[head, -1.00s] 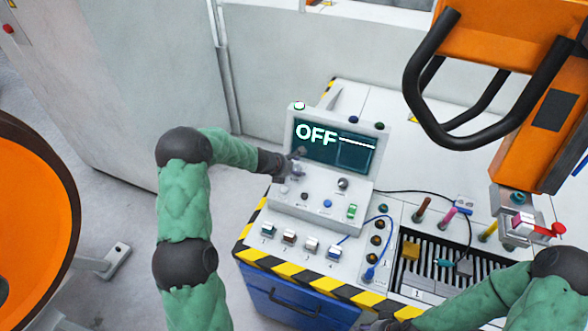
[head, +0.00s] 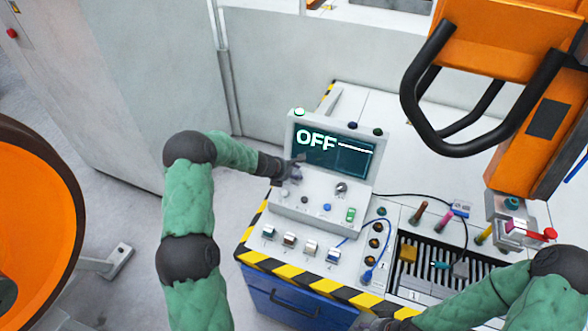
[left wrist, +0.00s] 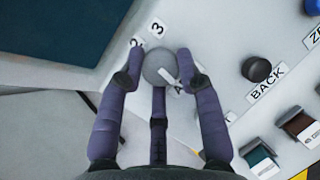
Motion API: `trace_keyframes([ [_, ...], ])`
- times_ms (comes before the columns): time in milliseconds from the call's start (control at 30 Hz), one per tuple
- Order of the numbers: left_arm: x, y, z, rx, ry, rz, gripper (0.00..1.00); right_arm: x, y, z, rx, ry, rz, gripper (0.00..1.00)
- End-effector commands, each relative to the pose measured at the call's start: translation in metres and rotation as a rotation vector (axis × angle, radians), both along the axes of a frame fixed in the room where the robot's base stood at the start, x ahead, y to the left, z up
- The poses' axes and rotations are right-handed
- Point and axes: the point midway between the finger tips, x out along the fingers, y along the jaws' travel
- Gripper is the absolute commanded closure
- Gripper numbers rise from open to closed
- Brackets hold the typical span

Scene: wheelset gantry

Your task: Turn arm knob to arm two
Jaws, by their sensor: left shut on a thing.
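The arm knob (left wrist: 158,66) is a round grey dial with a pale pointer, on the panel of the white control console (head: 345,212). Labels 2 and 3 show beside it in the left wrist view, and another label is partly covered. My left gripper (head: 294,172) is at the left of the console, under the screen. In the left wrist view its purple-grey fingers (left wrist: 158,82) are closed around the knob. In the head view the hand largely hides the knob. My right gripper (head: 385,324) is at the bottom edge, cut off, its fingers unclear.
The console screen (head: 335,150) reads OFF. A black BACK knob (left wrist: 257,69) sits beside the arm knob. Another dial (head: 341,188), buttons and several switches (head: 290,239) are close by. An orange frame with a black handle (head: 460,150) overhangs the right side.

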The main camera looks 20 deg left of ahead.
Motion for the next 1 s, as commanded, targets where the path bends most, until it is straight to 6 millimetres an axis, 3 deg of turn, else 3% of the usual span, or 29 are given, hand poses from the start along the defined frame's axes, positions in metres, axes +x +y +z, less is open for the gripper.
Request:
trace_keyframes([
  [33, 0.001, 0.0, 0.008, 0.011, 0.0, -0.025, 0.97, 0.0, 0.0, 0.015, 0.0, 0.0, 0.0, 0.48],
  [200, 0.002, 0.001, 0.009, 0.059, 0.001, -0.127, 0.97, 0.0, 0.0, 0.043, 0.0, 0.0, 0.0, 0.48],
  [500, 0.004, 0.001, 0.008, 0.148, 0.004, -0.318, 0.97, 0.0, 0.0, 0.081, 0.0, 0.0, 0.0, 0.48],
  [1000, 0.006, 0.001, 0.006, 0.264, 0.01, -0.568, 0.97, 0.0, 0.0, 0.098, 0.0, 0.0, 0.0, 0.48],
])
